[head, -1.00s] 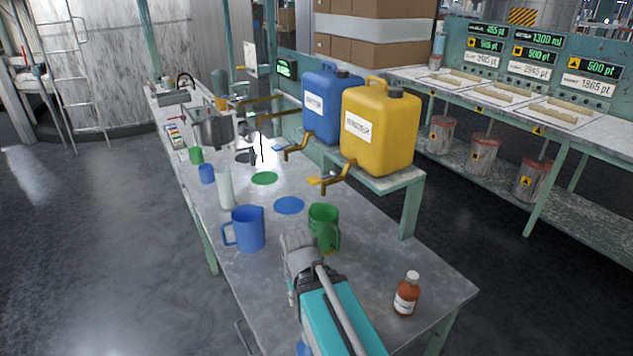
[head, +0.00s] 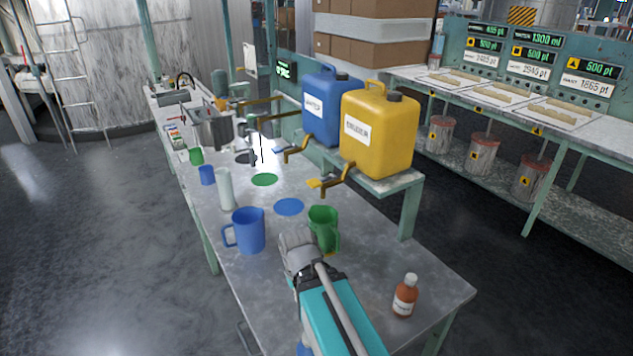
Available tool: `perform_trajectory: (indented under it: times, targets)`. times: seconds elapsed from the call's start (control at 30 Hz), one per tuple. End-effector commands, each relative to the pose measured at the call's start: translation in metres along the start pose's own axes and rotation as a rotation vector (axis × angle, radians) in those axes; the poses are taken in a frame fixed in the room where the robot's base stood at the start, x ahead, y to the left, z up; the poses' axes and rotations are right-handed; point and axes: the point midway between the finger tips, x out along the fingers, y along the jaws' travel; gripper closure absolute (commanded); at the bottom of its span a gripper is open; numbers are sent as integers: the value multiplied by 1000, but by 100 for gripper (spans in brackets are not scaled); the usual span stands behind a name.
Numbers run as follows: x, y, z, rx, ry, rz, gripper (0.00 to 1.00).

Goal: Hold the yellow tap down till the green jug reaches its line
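The green jug (head: 323,226) stands upright on the table, below and slightly left of the yellow tap (head: 330,181). The tap sticks out from the yellow canister (head: 378,130) on a raised shelf. No stream from the tap can be made out, and the jug's line and fill level cannot be read from here. My gripper (head: 296,246) is just left of and in front of the green jug, low over the table and below the tap. Its fingers are seen from behind, so whether they are open or shut, or touch the jug, is unclear.
A blue jug (head: 248,231) stands left of my gripper. A blue disc (head: 289,206) and a green disc (head: 264,179) lie behind. A blue canister (head: 331,103) with its own tap stands beside the yellow one. A brown bottle (head: 405,296) stands near the right edge.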

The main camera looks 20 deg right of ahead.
Motion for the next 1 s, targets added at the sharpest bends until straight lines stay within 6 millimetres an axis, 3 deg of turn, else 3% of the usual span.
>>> perform_trajectory:
  times: [0.03,0.7,1.0]
  targets:
    - [-14,0,0,0,0,0,100]
    - [-145,0,0,1,0,1,100]
    - [-193,1,0,1,0,2,100]
